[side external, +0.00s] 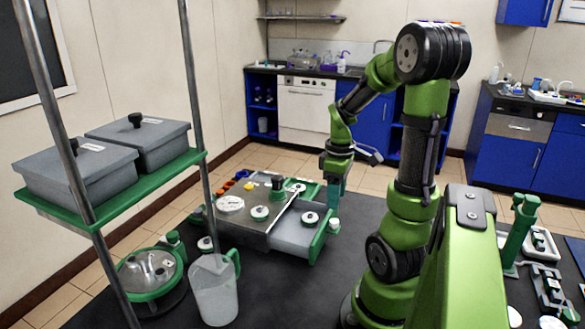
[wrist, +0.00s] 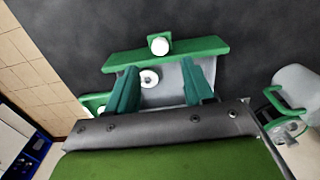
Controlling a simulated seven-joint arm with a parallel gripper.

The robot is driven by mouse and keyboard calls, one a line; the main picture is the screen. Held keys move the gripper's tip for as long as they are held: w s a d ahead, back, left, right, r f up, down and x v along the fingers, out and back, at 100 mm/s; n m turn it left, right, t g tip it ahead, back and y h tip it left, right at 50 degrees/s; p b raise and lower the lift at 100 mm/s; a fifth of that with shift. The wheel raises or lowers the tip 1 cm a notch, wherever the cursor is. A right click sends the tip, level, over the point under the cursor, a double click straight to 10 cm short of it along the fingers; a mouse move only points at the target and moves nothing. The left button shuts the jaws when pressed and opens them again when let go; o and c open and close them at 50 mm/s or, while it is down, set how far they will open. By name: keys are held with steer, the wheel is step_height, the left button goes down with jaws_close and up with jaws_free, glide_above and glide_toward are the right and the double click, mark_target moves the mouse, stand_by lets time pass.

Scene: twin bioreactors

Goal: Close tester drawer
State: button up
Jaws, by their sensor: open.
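The tester (side external: 250,225) has a metal top with several round knobs and stands on the dark table in the side view. Its grey drawer (side external: 290,236) sticks out to the right, with a green front (side external: 322,238) and a white knob (side external: 334,226). The wrist view shows the green front (wrist: 190,51), the white knob (wrist: 160,46) and a white disc (wrist: 149,78) on the drawer. My gripper (side external: 333,190) points down near the drawer's far end. Its teal fingers (wrist: 162,86) are apart, with nothing held, and the disc shows between them. I cannot tell whether they touch the drawer.
A clear pitcher (side external: 214,292) with a green handle stands in front of the tester. A round green device (side external: 150,270) is at the left, below a rack shelf (side external: 193,157) with grey boxes. Dark table (wrist: 235,35) beyond the drawer front is clear.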

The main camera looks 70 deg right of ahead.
mark_target(334, 221)
step_height(334, 221, down, 7)
steer(key=shift+f, duration=0.1)
stand_by(0.3)
jaws_close()
